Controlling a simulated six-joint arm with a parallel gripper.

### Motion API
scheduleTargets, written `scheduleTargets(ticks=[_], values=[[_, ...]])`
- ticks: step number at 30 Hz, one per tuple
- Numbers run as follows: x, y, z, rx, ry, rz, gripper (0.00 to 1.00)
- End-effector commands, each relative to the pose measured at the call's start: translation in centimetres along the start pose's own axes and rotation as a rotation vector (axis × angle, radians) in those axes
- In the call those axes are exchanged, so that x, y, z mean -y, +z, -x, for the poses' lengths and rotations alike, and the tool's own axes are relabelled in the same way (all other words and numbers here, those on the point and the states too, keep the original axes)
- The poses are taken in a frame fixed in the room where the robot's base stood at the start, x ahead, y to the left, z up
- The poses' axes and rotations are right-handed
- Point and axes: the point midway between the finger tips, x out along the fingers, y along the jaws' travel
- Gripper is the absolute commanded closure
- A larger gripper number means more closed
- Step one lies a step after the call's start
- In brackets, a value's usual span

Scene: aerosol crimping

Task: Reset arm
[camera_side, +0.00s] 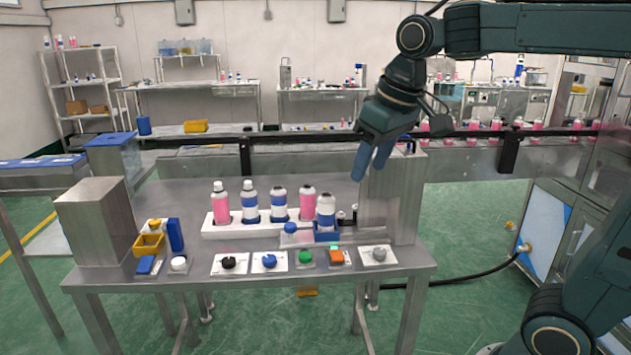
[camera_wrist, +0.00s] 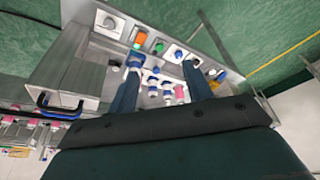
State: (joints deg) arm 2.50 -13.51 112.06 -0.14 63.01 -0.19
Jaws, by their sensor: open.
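My gripper (camera_side: 372,162) hangs in the air above the right part of the metal table (camera_side: 330,262), close to the steel block at the table's right end. Its two blue fingers point down and hold nothing. In the wrist view the fingers of my gripper (camera_wrist: 162,88) stand apart, with the bottles and the table behind and between them. A row of pink, white and blue bottles (camera_side: 250,203) stands upright in a white rack (camera_side: 236,231), left of and below my gripper.
Steel blocks stand at the table's left (camera_side: 95,222) and right (camera_side: 405,198) ends. Coloured knobs on plates (camera_side: 269,262) line the front edge. A yellow bin (camera_side: 149,245) sits at the left. A conveyor with pink bottles (camera_side: 497,124) runs behind. The table's back left is clear.

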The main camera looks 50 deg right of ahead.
Motion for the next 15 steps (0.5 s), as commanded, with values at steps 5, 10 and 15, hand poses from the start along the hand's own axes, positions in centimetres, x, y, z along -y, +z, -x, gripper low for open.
scheduleTargets(ticks=[5,10,15], values=[[0.3,4.3,0.4,-0.047,-0.004,0.01,0.5],[0.6,8.3,0.0,-0.09,-0.008,0.019,0.5],[0.7,12.1,-0.9,-0.13,-0.012,0.027,0.5]])
